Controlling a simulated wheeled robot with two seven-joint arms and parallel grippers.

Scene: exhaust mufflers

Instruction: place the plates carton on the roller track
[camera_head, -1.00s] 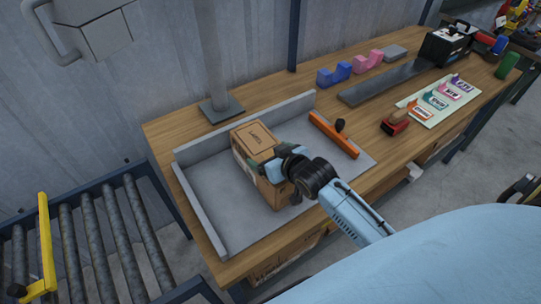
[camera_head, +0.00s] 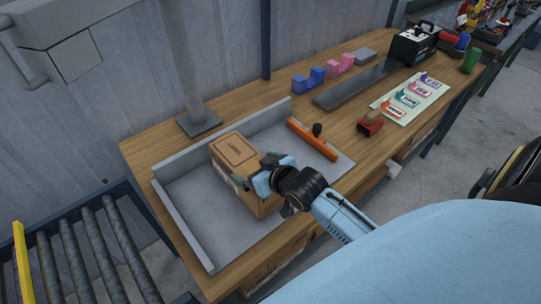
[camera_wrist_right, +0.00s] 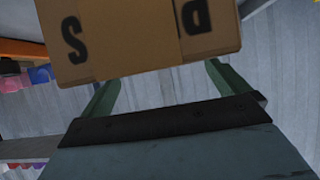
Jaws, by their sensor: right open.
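A brown carton (camera_head: 234,150) sits on the grey tray (camera_head: 183,232) on the wooden bench. Its top print is too small to read surely. In the right wrist view the carton (camera_wrist_right: 130,35) fills the upper middle and shows a large S and a turned D. My right gripper (camera_head: 262,177) is at the carton's right side, open. In the wrist view its two green fingers (camera_wrist_right: 163,85) reach to the carton's lower edge and their tips are hidden. The roller track (camera_head: 82,250) is at lower left. My left gripper is not in view.
An orange-handled tool (camera_head: 312,140) lies at the tray's right end. Farther right are a red stamp (camera_head: 371,123), a card with coloured tags (camera_head: 408,100), and blue (camera_head: 308,80) and pink (camera_head: 340,65) blocks. A grey post (camera_head: 190,70) stands behind the tray. A yellow bar (camera_head: 21,260) crosses the track.

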